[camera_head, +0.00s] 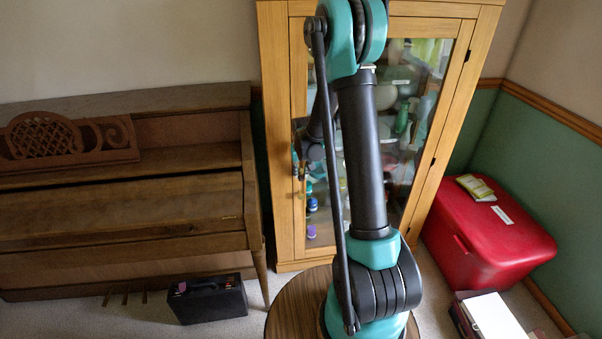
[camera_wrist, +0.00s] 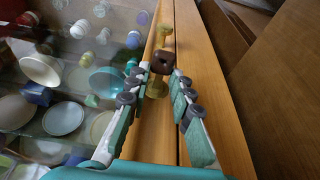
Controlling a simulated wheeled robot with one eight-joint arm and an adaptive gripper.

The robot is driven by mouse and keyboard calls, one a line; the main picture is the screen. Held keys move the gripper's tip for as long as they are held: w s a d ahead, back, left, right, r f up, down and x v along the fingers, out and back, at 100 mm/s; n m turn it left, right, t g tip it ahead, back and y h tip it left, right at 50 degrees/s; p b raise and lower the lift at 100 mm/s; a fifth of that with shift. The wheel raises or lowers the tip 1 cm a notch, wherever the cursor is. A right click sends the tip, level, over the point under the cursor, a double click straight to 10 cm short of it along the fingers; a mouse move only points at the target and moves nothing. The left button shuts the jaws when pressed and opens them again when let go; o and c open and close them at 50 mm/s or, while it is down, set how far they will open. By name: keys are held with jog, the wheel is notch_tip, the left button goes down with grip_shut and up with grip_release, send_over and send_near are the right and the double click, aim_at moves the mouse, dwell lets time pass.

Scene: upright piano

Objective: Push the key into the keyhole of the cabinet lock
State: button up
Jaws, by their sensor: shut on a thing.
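The wooden cabinet (camera_head: 285,150) with glass doors stands beyond my arm, and its light wood door frame (camera_wrist: 215,75) runs through the wrist view. My gripper (camera_wrist: 162,71), with teal fingers and dark pads, is shut on a dark brown piece, which looks like the head of the key (camera_wrist: 160,62). The key is close to the door frame. Brass fittings (camera_wrist: 166,30) show on the frame above and below it; I cannot tell which is the lock. The keyhole and key tip are hidden. In the head view my arm covers much of the door.
Bottles and dishes (camera_wrist: 63,115) stand behind the glass. An upright piano (camera_head: 120,210) is on the left, with a black case (camera_head: 207,300) on the floor.

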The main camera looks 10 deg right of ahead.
jog(key=shift+w, duration=0.5)
dwell(0.3)
jog(key=o, duration=0.9)
jog(key=v, duration=1.2)
jog(key=shift+s, duration=0.1)
jog(key=shift+t, duration=0.4)
jog(key=s+d, duration=0.1)
jog(key=s, duration=0.9)
jog(key=s+d+f, duration=0.1)
jog(key=s, duration=0.8)
jog(key=s+d+f, duration=0.1)
jog(key=s+d, duration=0.1)
jog(key=s, duration=0.8)
jog(key=shift+s+f, duration=0.15)
jog(key=shift+s, duration=0.2)
